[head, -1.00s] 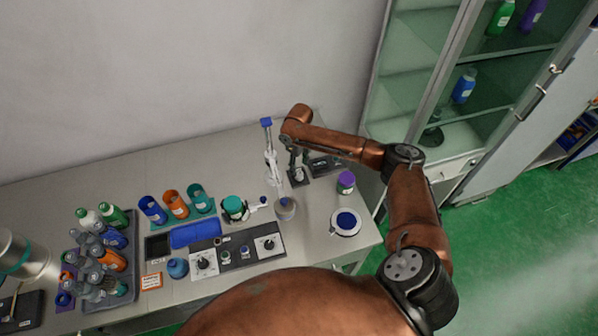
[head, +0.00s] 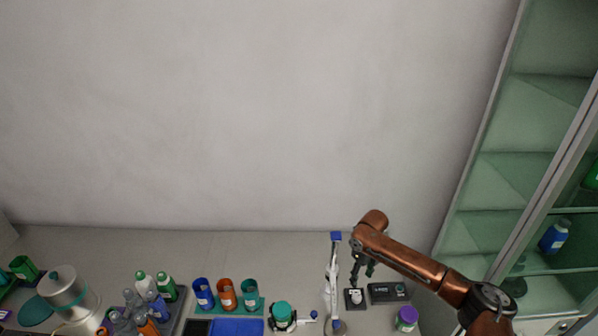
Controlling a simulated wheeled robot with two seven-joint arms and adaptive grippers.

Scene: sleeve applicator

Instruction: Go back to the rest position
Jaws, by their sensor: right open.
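My right arm comes in from the lower right in the head view. Its right gripper (head: 360,275) points down, open and empty, at the back of the bench (head: 140,245). My left gripper is not in view.
A black box (head: 388,292) and a purple-lidded jar (head: 406,318) are to the right. Blue, orange and teal cups (head: 227,294) and a teal-topped container (head: 282,314) stand left. A glass cabinet (head: 500,190) borders the right. The air before the wall (head: 240,110) is clear.

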